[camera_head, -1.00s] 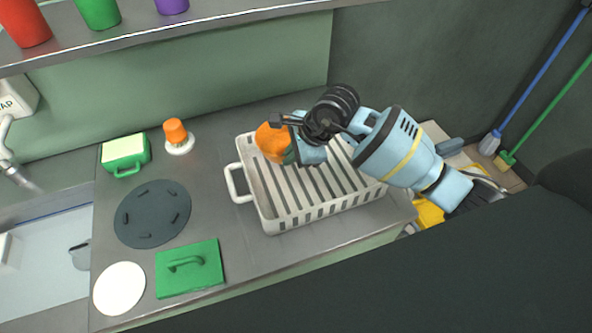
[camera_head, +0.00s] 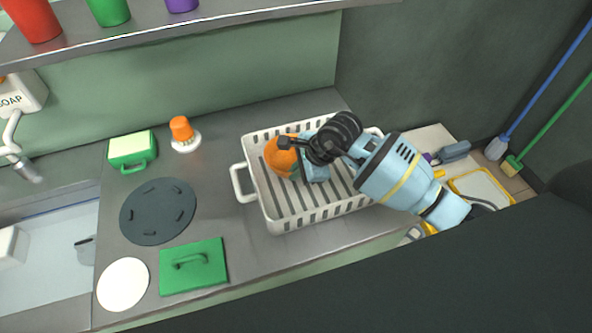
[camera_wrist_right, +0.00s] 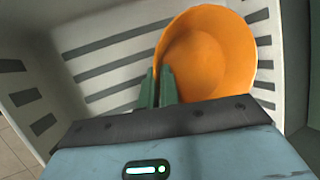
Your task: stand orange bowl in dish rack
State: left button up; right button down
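The orange bowl (camera_head: 279,157) is inside the white dish rack (camera_head: 277,224), toward its left end, tilted on its side. My right gripper (camera_head: 294,171) reaches in from the right over the rack. In the right wrist view its two green fingers (camera_wrist_right: 160,88) are close together with the rim of the bowl (camera_wrist_right: 208,55) between them. The right finger lies over the bowl's inside and the left finger outside it. The rack's slatted floor and walls (camera_wrist_right: 95,20) show around the bowl. Whether the bowl touches the slats is hard to tell. My left gripper is out of view.
Left of the rack are an orange-topped brush (camera_head: 182,131), a green sponge holder (camera_head: 131,150), a dark round mat (camera_head: 158,212), a green board with a handle (camera_head: 193,268) and a white disc (camera_head: 123,285). The rest of the rack is empty. A shelf (camera_head: 230,23) runs above.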

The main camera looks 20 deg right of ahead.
jog(key=shift+f, duration=0.15)
jog(key=c, duration=1.6)
grip_release()
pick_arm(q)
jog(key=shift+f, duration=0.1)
pick_arm(e)
jog(key=shift+r, duration=0.35)
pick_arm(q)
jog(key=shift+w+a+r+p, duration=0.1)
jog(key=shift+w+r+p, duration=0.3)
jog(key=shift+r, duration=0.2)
pick_arm(e)
jog(key=v, duration=1.1)
jog(key=shift+s+d+r, duration=0.15)
jog(key=shift+d+r, duration=0.05)
jog(key=shift+r, duration=0.1)
